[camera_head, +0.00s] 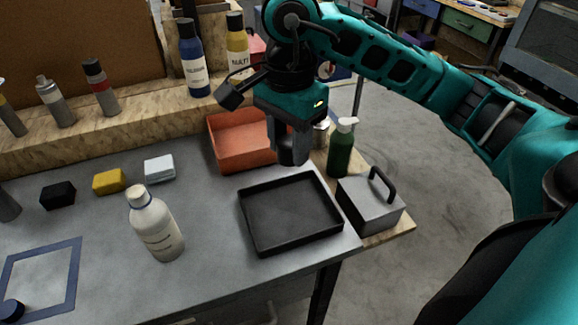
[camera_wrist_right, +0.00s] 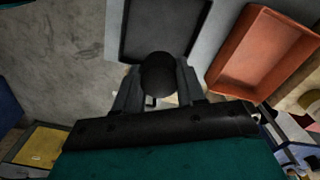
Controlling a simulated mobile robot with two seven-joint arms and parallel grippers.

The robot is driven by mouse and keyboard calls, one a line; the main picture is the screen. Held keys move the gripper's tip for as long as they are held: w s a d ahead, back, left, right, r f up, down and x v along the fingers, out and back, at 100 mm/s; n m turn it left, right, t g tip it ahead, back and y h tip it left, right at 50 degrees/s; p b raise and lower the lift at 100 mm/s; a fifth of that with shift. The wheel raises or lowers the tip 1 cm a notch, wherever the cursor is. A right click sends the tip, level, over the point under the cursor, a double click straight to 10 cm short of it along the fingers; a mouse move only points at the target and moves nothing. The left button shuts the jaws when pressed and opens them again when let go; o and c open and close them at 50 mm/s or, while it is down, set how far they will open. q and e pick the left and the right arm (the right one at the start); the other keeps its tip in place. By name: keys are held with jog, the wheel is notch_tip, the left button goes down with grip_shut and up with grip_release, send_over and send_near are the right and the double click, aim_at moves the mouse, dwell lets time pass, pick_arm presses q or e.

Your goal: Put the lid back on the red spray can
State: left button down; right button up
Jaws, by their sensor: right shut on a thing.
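My right gripper (camera_head: 291,150) is shut on a round black lid (camera_wrist_right: 158,74), seen between the fingers in the right wrist view. It holds the lid above the back of the black tray (camera_head: 250,232), beside the orange bin, far to the right of the can. My left gripper is not in view.
Two other spray cans (camera_head: 55,102) stand left of the red one; blue (camera_head: 193,60) and yellow bottles stand right of it. A white bottle (camera_head: 155,225), small blocks (camera_head: 109,181), an orange bin (camera_head: 243,140), a green bottle (camera_head: 341,150) and a grey handled box (camera_head: 370,205) surround clear bench space.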

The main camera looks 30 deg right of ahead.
aim_at(289, 141)
jog(key=shift+r+p, duration=0.55)
jog(key=shift+r, duration=2.1)
